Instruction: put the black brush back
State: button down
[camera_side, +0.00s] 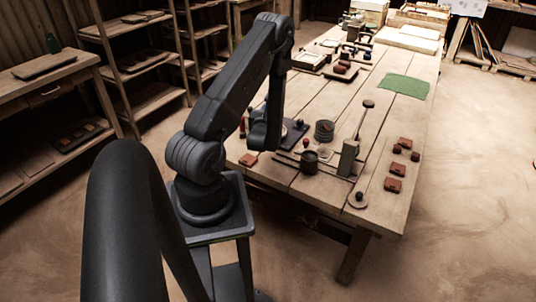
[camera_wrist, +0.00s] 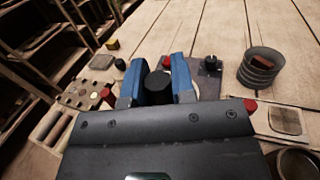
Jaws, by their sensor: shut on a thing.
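In the wrist view my gripper (camera_wrist: 158,62) has its two blue fingers closed on a black, round-ended thing (camera_wrist: 157,87), which I take to be the black brush. Only its dark end shows; the rest is hidden between the fingers. In the side view my gripper (camera_side: 265,143) hangs low over the near left part of the table, and what it holds cannot be made out there. A dark plate (camera_side: 298,128) lies just right of it; the plate also shows behind the fingers in the wrist view (camera_wrist: 211,84).
A ribbed grey cup (camera_side: 324,130) and a brown pot (camera_side: 309,164) stand right of my gripper. Several red tiles (camera_side: 394,185) lie along the right edge. A block with holes (camera_wrist: 85,94) is left in the wrist view.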

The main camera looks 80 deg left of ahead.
jog(key=shift+f, duration=4.75)
jog(key=shift+f, duration=0.1)
jog(key=c, duration=1)
grip_release()
jog(key=shift+o, duration=0.2)
jog(key=shift+f, duration=0.15)
